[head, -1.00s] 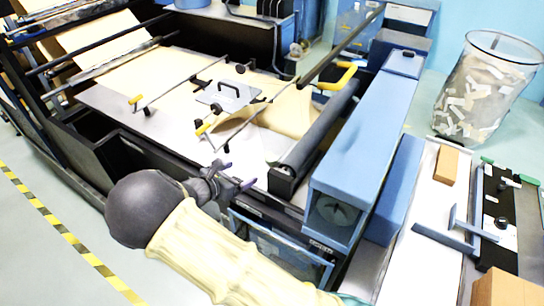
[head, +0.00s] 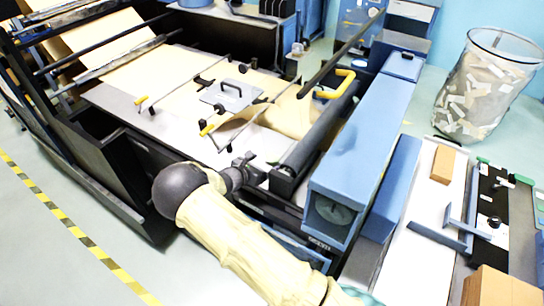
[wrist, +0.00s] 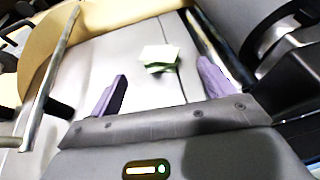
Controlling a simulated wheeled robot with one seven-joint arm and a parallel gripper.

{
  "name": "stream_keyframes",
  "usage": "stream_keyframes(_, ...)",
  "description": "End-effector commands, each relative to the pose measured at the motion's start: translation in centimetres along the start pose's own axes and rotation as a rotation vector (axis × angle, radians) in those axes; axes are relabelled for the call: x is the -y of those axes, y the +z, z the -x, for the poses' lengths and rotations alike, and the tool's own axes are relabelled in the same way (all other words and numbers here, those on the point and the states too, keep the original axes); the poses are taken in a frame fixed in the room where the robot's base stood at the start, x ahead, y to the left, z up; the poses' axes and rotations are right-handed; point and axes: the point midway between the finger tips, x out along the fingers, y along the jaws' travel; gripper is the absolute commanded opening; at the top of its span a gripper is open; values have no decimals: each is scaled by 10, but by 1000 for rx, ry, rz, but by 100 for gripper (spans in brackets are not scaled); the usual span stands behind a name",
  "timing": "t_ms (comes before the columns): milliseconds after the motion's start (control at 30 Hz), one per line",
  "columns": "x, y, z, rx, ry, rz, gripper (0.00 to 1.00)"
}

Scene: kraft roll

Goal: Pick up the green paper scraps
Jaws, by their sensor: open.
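The green paper scraps (wrist: 160,57) show in the wrist view as a small pale-green stack with darker green edges. They lie on the light grey machine bed (wrist: 110,55), ahead of my gripper. My gripper (wrist: 162,70) is open, with its two purple fingers apart and the scraps in line with the gap between them. I cannot tell how high the fingers are above the bed. In the head view my gripper (head: 248,167) is at the front edge of the bed, left of the dark roller.
A dark roller (head: 318,128) and a long blue housing (head: 365,140) stand to the right of the bed. Thin rods with yellow ends (head: 206,129) cross above the bed. Brown kraft paper (head: 290,112) curls near the roller. A clear bin of scraps (head: 487,85) stands at the back right.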

Motion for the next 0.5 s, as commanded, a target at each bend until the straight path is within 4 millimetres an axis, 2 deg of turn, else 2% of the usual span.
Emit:
stream_keyframes(300,0,0,-1,0,1,0,82)
stream_keyframes(500,0,6,-18,0,-1,2,82)
